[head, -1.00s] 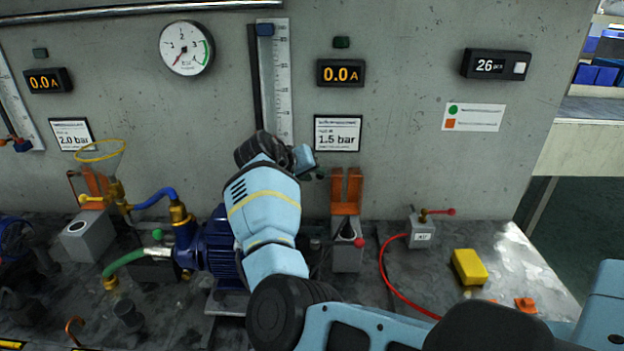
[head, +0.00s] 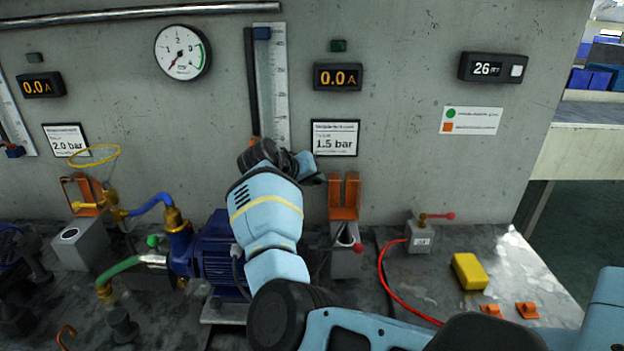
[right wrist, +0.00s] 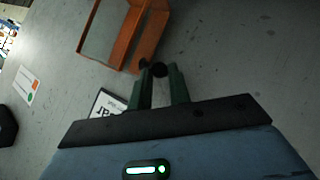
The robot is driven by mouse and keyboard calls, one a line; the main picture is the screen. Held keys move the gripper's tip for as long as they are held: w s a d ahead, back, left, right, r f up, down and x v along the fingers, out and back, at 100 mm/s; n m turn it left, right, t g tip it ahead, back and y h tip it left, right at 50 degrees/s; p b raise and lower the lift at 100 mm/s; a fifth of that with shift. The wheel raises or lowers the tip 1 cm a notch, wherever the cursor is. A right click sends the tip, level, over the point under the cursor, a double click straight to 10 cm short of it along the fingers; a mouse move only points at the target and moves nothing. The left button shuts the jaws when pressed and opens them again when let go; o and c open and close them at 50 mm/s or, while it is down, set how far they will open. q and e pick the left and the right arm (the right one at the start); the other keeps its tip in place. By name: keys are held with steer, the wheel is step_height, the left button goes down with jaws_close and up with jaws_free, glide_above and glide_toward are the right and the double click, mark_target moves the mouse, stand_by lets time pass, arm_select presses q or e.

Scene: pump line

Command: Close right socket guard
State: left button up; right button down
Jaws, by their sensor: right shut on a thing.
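The right socket guard (head: 344,208) is an orange bracket standing upright at the back of a grey socket box (head: 346,265), to the right of the blue pump motor. The box's top opening shows in front of it. My right gripper (head: 321,179) is at the guard's left side, its fingers small and partly hidden by my wrist. In the right wrist view, the green fingers of my right gripper (right wrist: 161,75) are closed around a small dark knob (right wrist: 159,69) at the corner of the orange guard (right wrist: 138,40). My left gripper is not in view.
A red-knobbed lever (head: 358,247) is on the socket box. A valve box (head: 420,236) with a red hose and a yellow block (head: 469,271) stand to the right. The blue motor (head: 217,255) is close under my right arm. A 1.5 bar sign (head: 335,138) hangs behind.

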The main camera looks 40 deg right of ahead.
steer(key=shift+s+a+r+m+t+h, duration=0.15)
steer(key=shift+s+a+m+t+h, duration=0.35)
steer(key=shift+s+a+t+h, duration=0.45)
steer(key=shift+s+d, duration=0.1)
steer(key=shift+d, duration=0.05)
steer(key=c, duration=1.6)
jaws_free()
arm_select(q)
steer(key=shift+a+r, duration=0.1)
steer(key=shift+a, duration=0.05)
